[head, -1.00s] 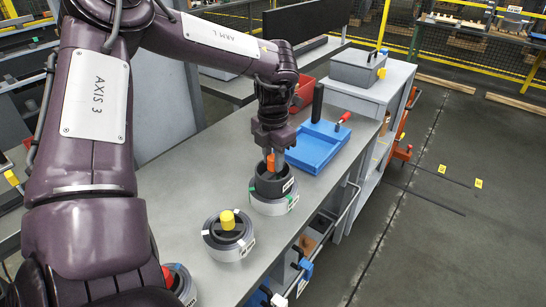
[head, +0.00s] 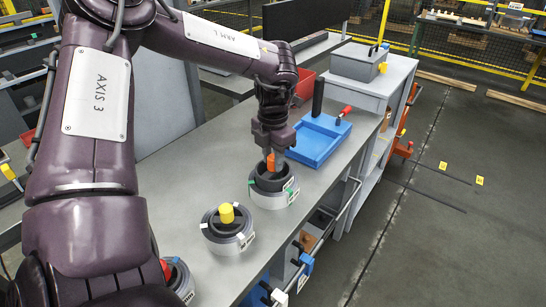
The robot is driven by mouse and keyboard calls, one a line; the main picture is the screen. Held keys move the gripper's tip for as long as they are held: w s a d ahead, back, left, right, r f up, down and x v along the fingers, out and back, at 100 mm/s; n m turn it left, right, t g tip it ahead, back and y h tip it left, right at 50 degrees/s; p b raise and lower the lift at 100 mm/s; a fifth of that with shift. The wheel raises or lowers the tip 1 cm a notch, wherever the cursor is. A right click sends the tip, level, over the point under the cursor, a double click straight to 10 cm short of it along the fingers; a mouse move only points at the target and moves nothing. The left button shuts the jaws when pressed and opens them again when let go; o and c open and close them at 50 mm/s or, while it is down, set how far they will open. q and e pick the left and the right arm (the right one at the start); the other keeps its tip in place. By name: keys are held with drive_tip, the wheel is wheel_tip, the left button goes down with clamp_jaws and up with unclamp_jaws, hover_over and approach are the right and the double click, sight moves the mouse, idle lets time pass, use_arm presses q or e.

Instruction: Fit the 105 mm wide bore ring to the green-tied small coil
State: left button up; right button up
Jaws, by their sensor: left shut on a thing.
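The green-tied coil (head: 273,199) is a light grey ring-shaped coil with green ties, standing on the grey bench. The dark bore ring (head: 261,183), with a white label on its side and an orange grip, sits low over the coil's middle, roughly upright. Whether it is fully seated I cannot tell. My left gripper (head: 271,158) comes down from above and is shut on the ring's orange grip. The fingers and arm hide part of the grip. The coil's bore is hidden by the ring. My right gripper is not in view.
A coil with a yellow-topped dark piece (head: 227,240) stands nearer on the bench. Another coil with a red part (head: 181,284) is partly hidden by my arm. A blue tray (head: 318,140) lies behind. The bench's right edge is close to the coils.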

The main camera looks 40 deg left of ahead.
use_arm(q)
drive_tip(key=shift+f+b, duration=0.9)
drive_tip(key=shift+f, duration=0.3)
drive_tip(key=o, duration=1.1)
drive_tip(key=shift+r, duration=0.1)
wheel_tip(320, 180, up, 8)
drive_tip(key=shift+f+b, duration=0.15)
drive_tip(key=shift+b, duration=0.2)
